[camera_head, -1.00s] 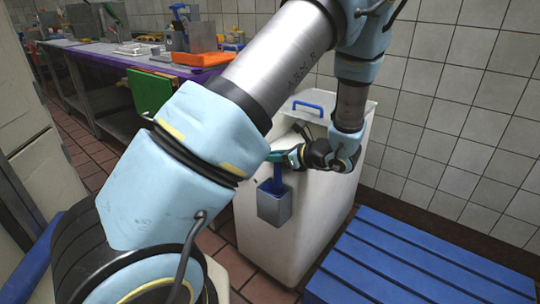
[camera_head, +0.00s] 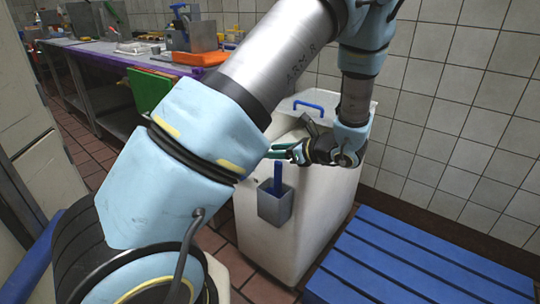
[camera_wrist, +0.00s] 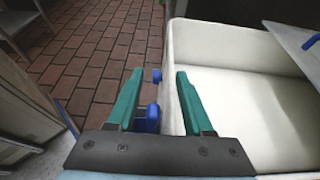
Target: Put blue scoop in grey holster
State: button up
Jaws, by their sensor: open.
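The blue scoop (camera_head: 277,180) stands in the grey holster (camera_head: 275,208) on the front of the white bin. Its handle sticks up out of the holster; its lower part is hidden inside. My gripper (camera_head: 279,151), with teal fingers, is open and empty just above the handle, apart from it. In the wrist view the two fingers of my gripper (camera_wrist: 158,74) are spread with nothing held between them. Blue parts show low between them, likely the scoop handle (camera_wrist: 151,118).
The white bin (camera_head: 297,235) has a lid with a blue handle. A blue slatted platform (camera_head: 420,265) lies at its right on the floor. A tiled wall (camera_head: 455,110) is behind. A cluttered table with a purple edge (camera_head: 95,55) stands at the back left. Brick floor lies left of the bin.

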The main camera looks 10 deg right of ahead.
jog(key=v, duration=1.1)
jog(key=s+a+n+g+h, duration=0.3)
jog(key=a+n+g+h, duration=0.1)
jog(key=a+n, duration=0.8)
jog(key=s+a+r+n+g+h, duration=0.1)
jog(key=s+a+n+g+h, duration=0.2)
jog(key=a+n, duration=0.9)
jog(key=shift+r+n+g+h, duration=0.2)
jog(key=shift+n+g+h, duration=0.5)
jog(key=shift+n+h, duration=0.45)
jog(key=shift+a, duration=0.1)
notch_tip(320, 180, up, 15)
jog(key=p, duration=1.5)
jog(key=shift+r, duration=0.2)
